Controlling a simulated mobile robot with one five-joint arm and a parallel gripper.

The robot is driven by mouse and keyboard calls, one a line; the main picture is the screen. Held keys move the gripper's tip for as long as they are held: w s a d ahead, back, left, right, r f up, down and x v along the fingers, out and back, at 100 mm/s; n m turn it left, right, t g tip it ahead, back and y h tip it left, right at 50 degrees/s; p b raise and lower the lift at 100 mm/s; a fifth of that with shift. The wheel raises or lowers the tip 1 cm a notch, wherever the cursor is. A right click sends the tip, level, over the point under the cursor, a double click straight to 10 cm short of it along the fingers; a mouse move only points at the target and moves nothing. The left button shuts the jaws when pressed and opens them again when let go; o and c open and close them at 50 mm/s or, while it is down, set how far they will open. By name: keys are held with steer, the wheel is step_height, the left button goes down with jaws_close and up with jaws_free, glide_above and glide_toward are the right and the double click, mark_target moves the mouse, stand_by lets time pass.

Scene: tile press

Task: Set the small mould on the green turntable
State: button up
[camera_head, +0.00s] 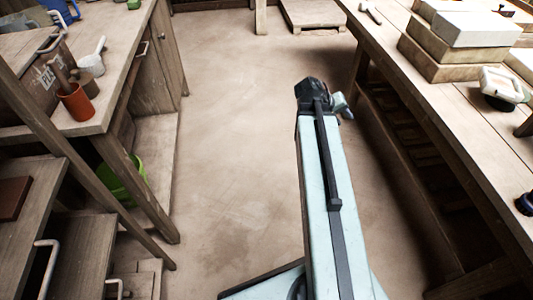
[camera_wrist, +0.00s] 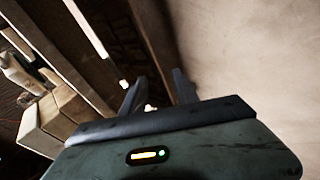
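I cannot make out a green turntable in either view. A pale, square-framed piece (camera_head: 503,85) sits on a dark round base on the right bench; I cannot tell whether it is the small mould. My gripper (camera_wrist: 157,88) shows in the wrist view with its two dark fingers apart and no object clearly held. A small bright spot shows between them low down, too blurred to name. In the head view my arm reaches forward over the floor beside the right bench, and its end hides the fingers.
Stacked blocks (camera_head: 455,45) stand on the right bench (camera_head: 475,130). The floor between is clear.

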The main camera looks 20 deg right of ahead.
steer(key=a+f+n+y, duration=0.1)
steer(key=a+f+y, duration=0.1)
steer(key=a, duration=1)
steer(key=w+a+f+n+y, duration=0.1)
steer(key=a+y, duration=0.3)
steer(key=a, duration=0.9)
steer(key=w+a+f+n+y, duration=0.1)
steer(key=a+f+y, duration=0.1)
steer(key=a, duration=1.1)
steer(key=shift+f+n+y, duration=0.3)
steer(key=shift+f+y, duration=0.1)
steer(key=shift+f, duration=0.45)
steer(key=shift+a, duration=0.15)
steer(key=c, duration=0.7)
jaws_close()
